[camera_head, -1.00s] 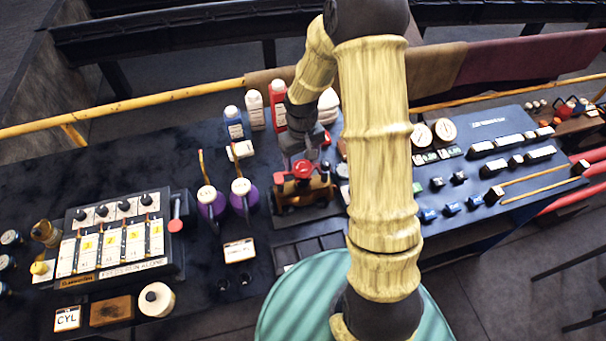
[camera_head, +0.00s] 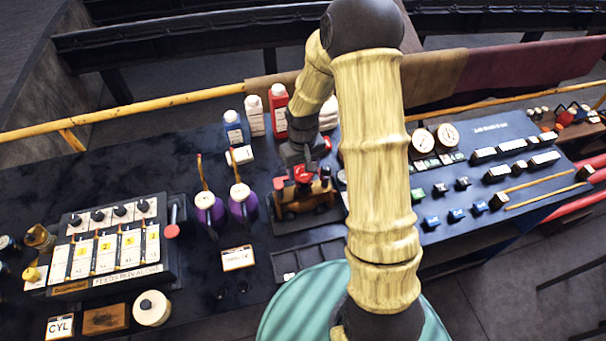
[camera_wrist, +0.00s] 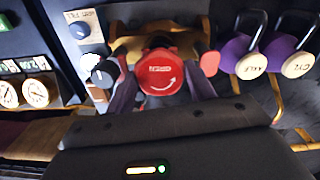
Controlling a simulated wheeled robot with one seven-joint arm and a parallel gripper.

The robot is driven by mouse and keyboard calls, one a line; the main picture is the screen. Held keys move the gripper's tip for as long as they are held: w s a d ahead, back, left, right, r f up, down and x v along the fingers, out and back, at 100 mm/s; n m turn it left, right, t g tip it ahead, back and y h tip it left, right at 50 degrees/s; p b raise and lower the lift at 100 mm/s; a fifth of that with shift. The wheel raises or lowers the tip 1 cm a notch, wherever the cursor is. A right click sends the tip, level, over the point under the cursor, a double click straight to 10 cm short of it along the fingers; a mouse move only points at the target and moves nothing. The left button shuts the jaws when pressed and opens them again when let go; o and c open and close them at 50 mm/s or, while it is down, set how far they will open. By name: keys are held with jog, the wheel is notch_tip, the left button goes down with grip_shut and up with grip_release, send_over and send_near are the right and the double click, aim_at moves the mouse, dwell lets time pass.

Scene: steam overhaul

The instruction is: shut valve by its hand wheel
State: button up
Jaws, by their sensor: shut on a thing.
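The valve's red hand wheel (camera_wrist: 160,72) shows in the wrist view, with a white label and a curved arrow on its face. Its brass body (camera_wrist: 130,48) shows behind it. In the head view the red wheel (camera_head: 303,174) is partly covered by my gripper. My gripper (camera_wrist: 162,88) has one dark finger on each side of the wheel and is shut on it. The wheel's contact with the fingertips is partly hidden. In the head view the gripper points down onto the valve.
Two purple oil cans (camera_head: 243,204) with upright spouts stand close left of the valve. Blue, white and red bottles (camera_head: 278,108) stand behind. A panel with gauges and switches (camera_head: 490,150) lies to the right. A lever box (camera_head: 110,245) sits at the far left.

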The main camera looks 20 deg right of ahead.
jog(key=m, duration=0.5)
jog(key=shift+b, duration=0.4)
jog(key=shift+m, duration=0.3)
jog(key=m, duration=0.5)
jog(key=shift+p, duration=0.35)
jog(key=m+p, duration=0.1)
jog(key=m, duration=0.3)
jog(key=shift+r+p, duration=0.15)
jog(key=shift+p, duration=0.15)
jog(key=shift+m, duration=0.9)
jog(key=shift+p, duration=0.3)
